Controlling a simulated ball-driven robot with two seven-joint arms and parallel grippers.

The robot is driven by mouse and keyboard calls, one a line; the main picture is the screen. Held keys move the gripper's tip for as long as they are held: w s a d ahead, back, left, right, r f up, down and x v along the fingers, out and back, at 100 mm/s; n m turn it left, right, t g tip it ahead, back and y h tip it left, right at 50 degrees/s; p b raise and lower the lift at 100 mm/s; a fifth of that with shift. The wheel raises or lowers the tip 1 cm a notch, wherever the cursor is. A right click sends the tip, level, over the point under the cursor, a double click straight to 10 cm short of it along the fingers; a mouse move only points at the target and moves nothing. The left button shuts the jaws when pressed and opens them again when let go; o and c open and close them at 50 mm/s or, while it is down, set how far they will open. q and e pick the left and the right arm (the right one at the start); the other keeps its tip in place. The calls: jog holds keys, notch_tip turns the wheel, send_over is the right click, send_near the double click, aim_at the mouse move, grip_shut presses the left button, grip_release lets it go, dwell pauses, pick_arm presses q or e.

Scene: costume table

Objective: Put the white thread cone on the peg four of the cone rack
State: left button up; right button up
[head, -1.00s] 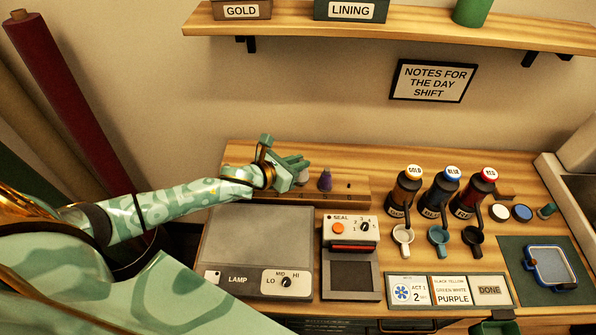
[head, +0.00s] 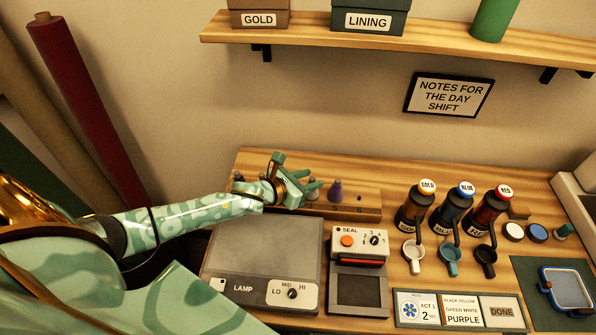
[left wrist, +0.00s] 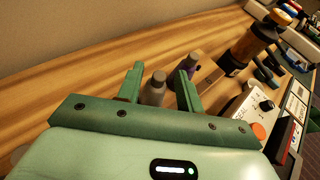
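A pale grey-white thread cone (head: 314,187) stands upright at the cone rack (head: 370,211), just left of a purple cone (head: 336,191). My left gripper (head: 303,187) is at the rack, coming in from the left. In the left wrist view, its two fingers (left wrist: 160,86) are apart, one on each side of the pale cone (left wrist: 155,92), with gaps showing. The purple cone (left wrist: 191,66) is just beyond the right finger. The pale cone's base is hidden, so I cannot tell how it sits on its peg. My right gripper is out of view.
A lamp box (head: 262,262) and a seal device (head: 357,244) stand in front of the rack. Gold, blue and red bottles (head: 417,208) with cups stand to the right. A shelf (head: 400,45) hangs above. The rack's right end has no cone.

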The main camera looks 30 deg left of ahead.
pick_arm(q)
jog(key=p+v, duration=0.1)
jog(key=v, duration=1.1)
jog(key=shift+p, duration=0.35)
jog(key=shift+f, duration=0.15)
